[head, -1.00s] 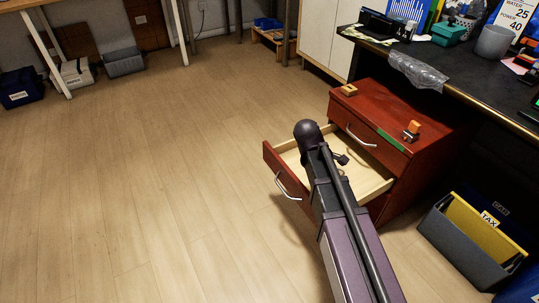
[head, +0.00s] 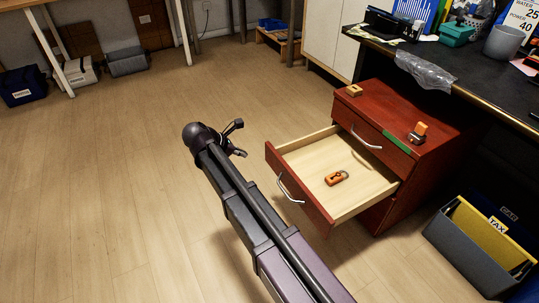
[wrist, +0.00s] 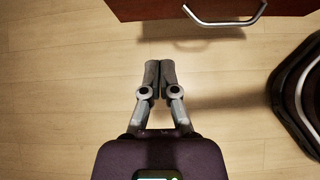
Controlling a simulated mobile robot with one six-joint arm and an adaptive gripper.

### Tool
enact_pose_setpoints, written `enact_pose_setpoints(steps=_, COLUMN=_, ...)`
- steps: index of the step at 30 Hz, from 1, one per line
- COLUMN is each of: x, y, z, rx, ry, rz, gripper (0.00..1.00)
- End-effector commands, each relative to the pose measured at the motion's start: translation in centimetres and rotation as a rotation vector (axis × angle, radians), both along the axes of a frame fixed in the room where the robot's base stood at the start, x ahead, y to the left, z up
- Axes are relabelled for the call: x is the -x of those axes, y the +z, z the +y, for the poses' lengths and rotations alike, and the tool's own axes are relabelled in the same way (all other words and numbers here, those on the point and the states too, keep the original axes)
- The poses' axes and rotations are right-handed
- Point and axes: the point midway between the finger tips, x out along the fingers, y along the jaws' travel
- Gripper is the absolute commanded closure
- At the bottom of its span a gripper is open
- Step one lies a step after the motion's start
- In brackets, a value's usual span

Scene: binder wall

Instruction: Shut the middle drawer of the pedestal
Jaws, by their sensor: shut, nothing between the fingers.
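The red-brown pedestal (head: 408,178) stands at the right in the head view, beside the desk. Its middle drawer (head: 296,193) is pulled far out, showing a pale interior with an orange object (head: 337,178) lying in it. The drawer front carries a silver bar handle (head: 288,188). In the wrist view the drawer front (wrist: 220,8) and handle (wrist: 225,18) show at the top edge. My gripper (head: 240,138) is left of the drawer front, apart from it. In the wrist view my gripper (wrist: 159,65) has its fingers together and empty, pointing toward the drawer front with a gap between.
The top drawer (head: 372,143) is shut. A grey bin (head: 470,245) with a yellow folder stands right of the pedestal. The wooden floor (head: 110,180) to the left is clear.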

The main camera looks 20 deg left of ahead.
Motion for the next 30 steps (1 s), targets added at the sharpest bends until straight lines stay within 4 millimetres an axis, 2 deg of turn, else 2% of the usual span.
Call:
enact_pose_setpoints(steps=17, x=-0.7, y=-0.2, z=-0.7, rx=0.01, ry=-0.001, rz=0.0, gripper=1.0)
enact_pose_setpoints(steps=30, x=-2.6, y=-2.8, z=-2.4, rx=0.009, ry=-0.006, rz=0.001, gripper=1.0)
